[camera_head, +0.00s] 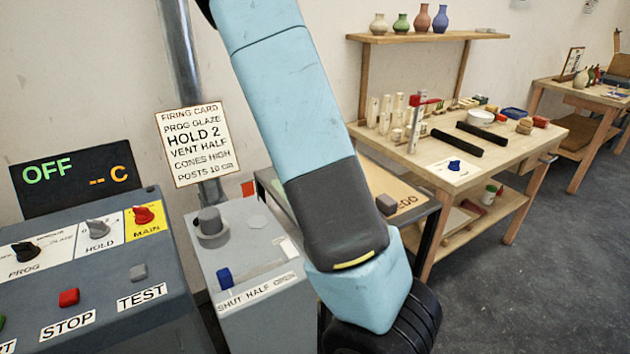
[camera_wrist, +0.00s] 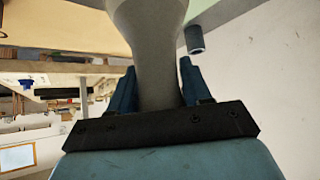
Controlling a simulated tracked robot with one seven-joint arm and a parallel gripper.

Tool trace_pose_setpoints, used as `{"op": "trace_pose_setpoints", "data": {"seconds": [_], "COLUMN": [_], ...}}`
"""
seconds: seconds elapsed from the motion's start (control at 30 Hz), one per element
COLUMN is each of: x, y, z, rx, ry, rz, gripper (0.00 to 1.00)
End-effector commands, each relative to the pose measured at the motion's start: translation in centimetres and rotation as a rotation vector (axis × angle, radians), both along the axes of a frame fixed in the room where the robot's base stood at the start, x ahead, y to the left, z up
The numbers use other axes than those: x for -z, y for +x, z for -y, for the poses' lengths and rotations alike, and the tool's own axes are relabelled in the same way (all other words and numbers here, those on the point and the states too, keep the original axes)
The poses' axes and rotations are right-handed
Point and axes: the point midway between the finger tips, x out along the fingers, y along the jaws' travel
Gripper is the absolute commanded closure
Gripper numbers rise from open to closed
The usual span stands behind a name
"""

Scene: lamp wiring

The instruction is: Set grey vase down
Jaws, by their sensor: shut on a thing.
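The grey vase (camera_wrist: 152,28) fills the top middle of the wrist view. Its narrow part sits between the two blue fingers of my gripper (camera_wrist: 157,75), which is shut on it. The wider part of the vase runs out of the top of the picture, so its end is hidden. In the head view my arm hides the vase and the fingers. A table with a tan top marked "REDO" (camera_head: 405,202) stands partly behind my arm.
A grey vent box (camera_head: 262,325) and a control panel (camera_head: 95,290) with knobs and buttons stand at the left. A workbench (camera_head: 500,150) with several tools and parts is at the right. A wall shelf (camera_head: 425,38) holds several vases. Open floor (camera_head: 540,290) lies at the lower right.

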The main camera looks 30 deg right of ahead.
Motion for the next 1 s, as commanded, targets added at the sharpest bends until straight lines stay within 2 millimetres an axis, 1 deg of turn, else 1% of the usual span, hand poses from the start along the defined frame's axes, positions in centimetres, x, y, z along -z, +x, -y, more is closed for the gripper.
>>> {"op": "trace_pose_setpoints", "data": {"seconds": [0.4, 0.57, 0.73, 1.0], "x": [-0.1, -0.5, -2.0, -5.7], "y": [0.0, 0.1, 0.1, 0.1], "z": [0.0, 0.0, -0.1, -0.2], "rx": [-0.001, -0.001, -0.004, -0.004], "ry": [0.000, -0.001, -0.002, -0.001], "rz": [0.001, 0.003, 0.003, 0.003], "gripper": [1.00, 1.00, 1.00, 1.00]}}
